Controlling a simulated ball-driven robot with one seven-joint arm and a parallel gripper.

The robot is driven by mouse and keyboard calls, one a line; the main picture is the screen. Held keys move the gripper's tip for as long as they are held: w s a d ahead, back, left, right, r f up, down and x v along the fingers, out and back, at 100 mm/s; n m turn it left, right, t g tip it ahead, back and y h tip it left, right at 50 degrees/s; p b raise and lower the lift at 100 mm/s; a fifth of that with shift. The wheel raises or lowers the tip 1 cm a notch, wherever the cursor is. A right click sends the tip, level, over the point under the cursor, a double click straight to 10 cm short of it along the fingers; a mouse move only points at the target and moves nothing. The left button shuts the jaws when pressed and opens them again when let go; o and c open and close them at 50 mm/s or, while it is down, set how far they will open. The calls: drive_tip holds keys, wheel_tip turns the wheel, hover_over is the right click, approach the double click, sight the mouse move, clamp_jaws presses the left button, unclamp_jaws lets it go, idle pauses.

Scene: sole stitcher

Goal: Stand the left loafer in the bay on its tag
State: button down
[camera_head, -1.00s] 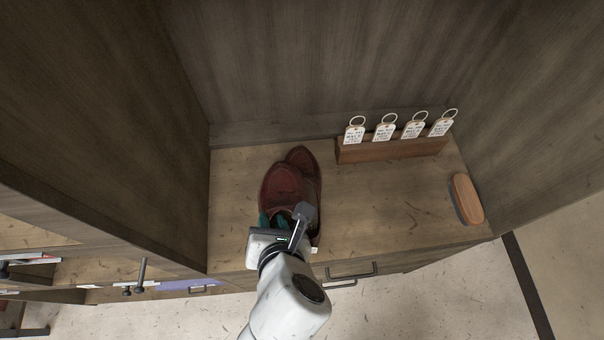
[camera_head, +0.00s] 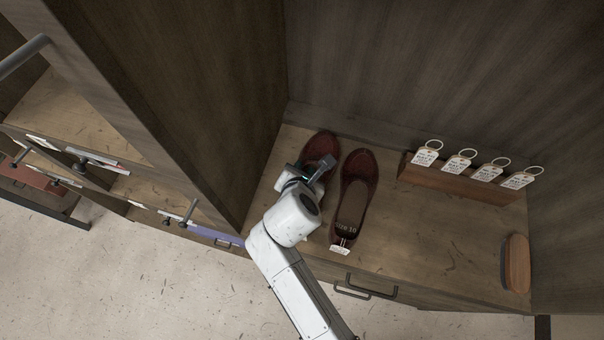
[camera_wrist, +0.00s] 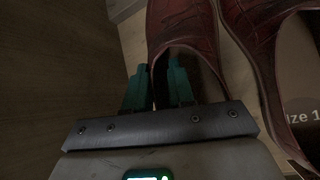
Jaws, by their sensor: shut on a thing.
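The held dark red loafer (camera_head: 320,146) is at the left of the bay floor, toe toward the back wall. My gripper (camera_head: 308,178) is shut on its rear part and hides its heel. In the wrist view my gripper (camera_wrist: 158,82) has its teal fingers on either side of this loafer's (camera_wrist: 182,25) left rim, one inside the opening. The other red loafer (camera_head: 358,172) stands just to the right, toe to the back, with a size marking on its insole. A white tag (camera_head: 340,249) shows at its heel. I cannot tell whether the held loafer touches the floor.
A wooden rack (camera_head: 465,187) with several ringed white tags stands at the back right. A wooden brush (camera_head: 516,263) lies at the right. A tall dark panel (camera_head: 215,95) bounds the bay close on the left. The bay floor (camera_head: 430,240) is clear between loafers and brush.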

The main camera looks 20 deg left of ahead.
drive_tip(key=shift+w+a+f, duration=0.2)
drive_tip(key=shift+w+f, duration=0.15)
drive_tip(key=shift+f, duration=1.55)
drive_tip(key=c, duration=0.9)
unclamp_jaws()
drive_tip(key=shift+f, duration=0.1)
drive_tip(key=shift+c, duration=0.2)
